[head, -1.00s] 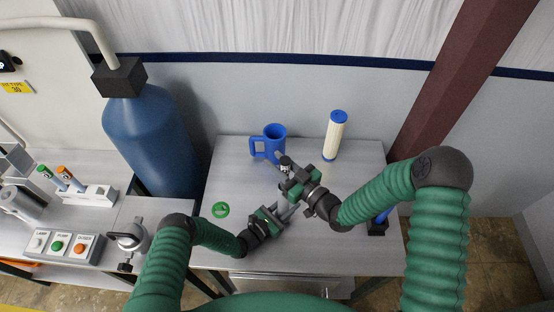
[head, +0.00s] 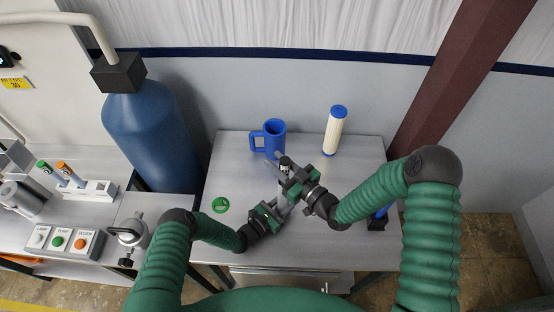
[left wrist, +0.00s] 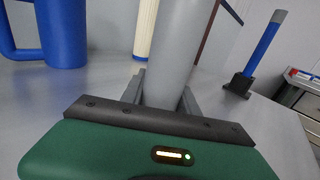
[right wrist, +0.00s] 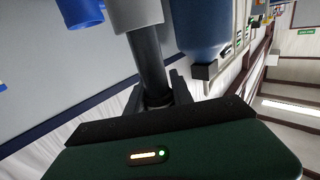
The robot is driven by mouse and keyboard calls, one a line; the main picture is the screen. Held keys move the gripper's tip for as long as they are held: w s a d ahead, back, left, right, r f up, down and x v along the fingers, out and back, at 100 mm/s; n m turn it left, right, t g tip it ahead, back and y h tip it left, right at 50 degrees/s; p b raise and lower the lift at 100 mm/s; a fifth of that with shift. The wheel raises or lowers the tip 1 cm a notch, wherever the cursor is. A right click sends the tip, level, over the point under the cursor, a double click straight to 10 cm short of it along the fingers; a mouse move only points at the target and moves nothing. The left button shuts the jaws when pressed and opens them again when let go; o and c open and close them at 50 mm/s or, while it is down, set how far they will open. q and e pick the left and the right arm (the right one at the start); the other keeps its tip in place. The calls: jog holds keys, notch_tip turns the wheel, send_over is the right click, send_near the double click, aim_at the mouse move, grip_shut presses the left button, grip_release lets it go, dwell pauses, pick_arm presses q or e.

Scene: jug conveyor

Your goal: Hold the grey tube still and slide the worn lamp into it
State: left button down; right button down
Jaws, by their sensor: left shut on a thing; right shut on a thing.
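My left gripper (head: 284,210) is shut on the grey tube, which stands about upright between the jaws in the left wrist view (left wrist: 172,55). My right gripper (head: 282,167) is shut on the dark, slim worn lamp, above and beyond the left gripper. The lamp's dark end (head: 285,160) pokes up beside the right jaws. In the right wrist view, which is upside down, the lamp's dark shaft (right wrist: 148,60) runs from the jaws to a wider grey cylinder (right wrist: 138,12), in line with it. I cannot tell whether the lamp's end is inside the tube.
A blue mug (head: 273,137) and a cream cylinder with blue caps (head: 334,132) stand at the table's back. A green disc (head: 221,205) lies left. A blue stick in a black holder (head: 377,222) stands right. A large blue tank (head: 155,135) is beside the table (head: 345,245).

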pick_arm(q)
jog(key=shift+s+f, duration=0.1)
jog(key=shift+f, duration=0.05)
pick_arm(e)
jog(key=shift+f, duration=2.5)
jog(key=c, duration=1)
grip_release()
jog(key=shift+c, duration=0.2)
jog(key=v, duration=1.2)
jog(key=shift+f, duration=0.1)
pick_arm(q)
jog(key=c, duration=0.8)
grip_release()
jog(key=shift+c, duration=0.2)
